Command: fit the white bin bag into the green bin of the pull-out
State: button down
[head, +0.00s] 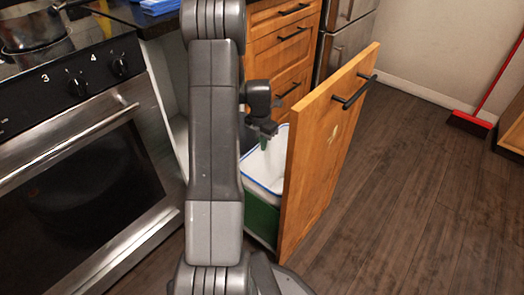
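The pull-out (318,165) stands open, its wooden front facing right. Inside it is the green bin (262,218), partly hidden by my arm and the wooden front. The white bin bag (268,160) lies in the bin's mouth, with a blue edge along the near and left sides of the opening. Its left part is hidden behind my arm. My gripper (264,140) is over the bin opening, pointing down, with a small dark green part at its tip. Whether its fingers are open or touch the bag is too small to tell.
An oven (85,150) with a pot (33,28) on its hob stands at left. Wooden drawers (280,45) are behind the pull-out. A black handle (354,93) sticks out from its front. A red broom (470,122) is at far right. The floor right of the pull-out is clear.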

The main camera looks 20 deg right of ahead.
jog(key=shift+f, duration=1.35)
jog(key=shift+f+b, duration=0.15)
jog(key=shift+b, duration=0.2)
jog(key=c, duration=1.7)
grip_release()
jog(key=r+p, duration=0.1)
jog(key=r, duration=0.3)
jog(key=r+p, duration=0.1)
jog(key=r, duration=0.3)
jog(key=r+p, duration=0.2)
jog(key=r, duration=0.2)
jog(key=shift+w+a+r, duration=0.1)
jog(key=shift+w+r, duration=0.05)
jog(key=shift+w, duration=0.1)
